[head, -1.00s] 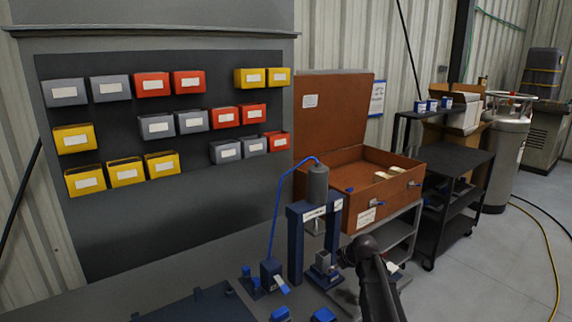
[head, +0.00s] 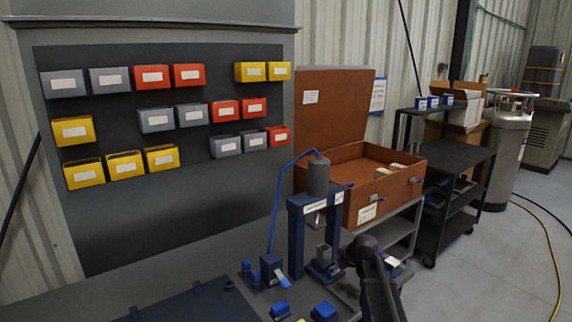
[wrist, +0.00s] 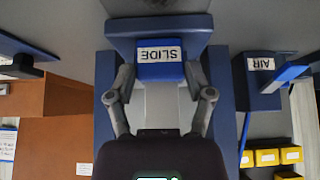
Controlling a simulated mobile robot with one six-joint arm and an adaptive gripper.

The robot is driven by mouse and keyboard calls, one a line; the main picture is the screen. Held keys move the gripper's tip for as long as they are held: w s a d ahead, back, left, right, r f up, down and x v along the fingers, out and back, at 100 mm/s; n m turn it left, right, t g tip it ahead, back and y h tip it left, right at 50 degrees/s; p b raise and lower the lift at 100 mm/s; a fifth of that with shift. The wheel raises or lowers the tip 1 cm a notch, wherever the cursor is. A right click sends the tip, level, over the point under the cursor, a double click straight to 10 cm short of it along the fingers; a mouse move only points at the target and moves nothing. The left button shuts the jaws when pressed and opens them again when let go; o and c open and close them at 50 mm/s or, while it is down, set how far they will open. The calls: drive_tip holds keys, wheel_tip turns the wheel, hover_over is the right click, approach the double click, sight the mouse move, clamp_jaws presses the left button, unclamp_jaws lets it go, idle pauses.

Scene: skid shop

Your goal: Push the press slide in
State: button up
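The press (head: 297,240) is a dark blue frame with a grey cylinder on top, standing on the bench. Its slide is low between the uprights, with a grey block (head: 323,254) on it. In the wrist view a blue block with an upside-down "SLIDE" label (wrist: 160,56) sits at top centre. My gripper (wrist: 160,78) has its two fingers spread, one on each side of that block. I cannot tell whether they touch it. In the head view my dark arm comes in from the lower right to the press, and the fingers are hard to make out.
A blue box labelled "AIR" (wrist: 263,80), with a lever, stands beside the press. Small blue blocks (head: 323,311) lie at the bench front. An open brown case (head: 350,205) stands behind the press. Bins hang on the back panel. Open floor lies to the right.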

sight(327, 260)
drive_tip(key=shift+c, duration=1.1)
drive_tip(key=shift+w+a, duration=0.6)
drive_tip(key=shift+w, duration=0.25)
drive_tip(key=shift+w+a, duration=0.55)
drive_tip(key=shift+w, duration=0.25)
drive_tip(key=shift+w+a, duration=0.15)
drive_tip(key=shift+w, duration=0.05)
drive_tip(key=o, duration=0.9)
drive_tip(key=shift+r, duration=0.15)
